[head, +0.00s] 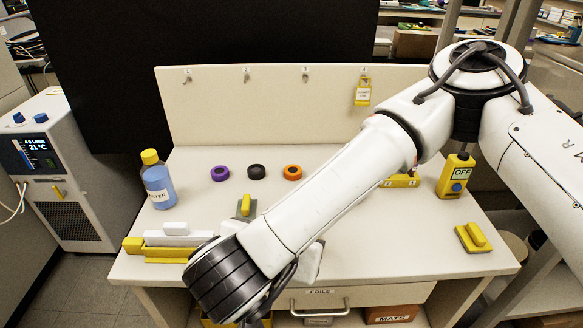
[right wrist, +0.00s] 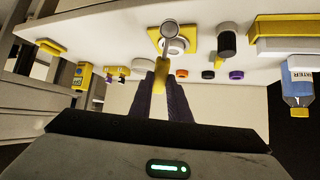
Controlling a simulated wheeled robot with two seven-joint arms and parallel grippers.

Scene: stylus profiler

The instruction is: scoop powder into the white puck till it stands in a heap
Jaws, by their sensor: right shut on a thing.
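My right gripper (right wrist: 163,88) is shut on the yellow handle (right wrist: 162,72) of a scoop, seen in the right wrist view. The scoop's small round grey bowl (right wrist: 170,29) overlaps a white round piece (right wrist: 178,46) on a yellow square base (right wrist: 189,34). This looks like the white puck; I cannot tell how high the bowl is above it. Whether powder lies in the bowl or puck is too small to tell. A dark cylinder (right wrist: 227,44) stands to the right of it. In the head view my right arm hides the scoop and white puck. My left gripper is out of view.
Purple (head: 220,174), black (head: 257,172) and orange (head: 292,172) rings lie along the back. A blue water bottle (head: 158,185) stands left, near a yellow and white rack (head: 165,254).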

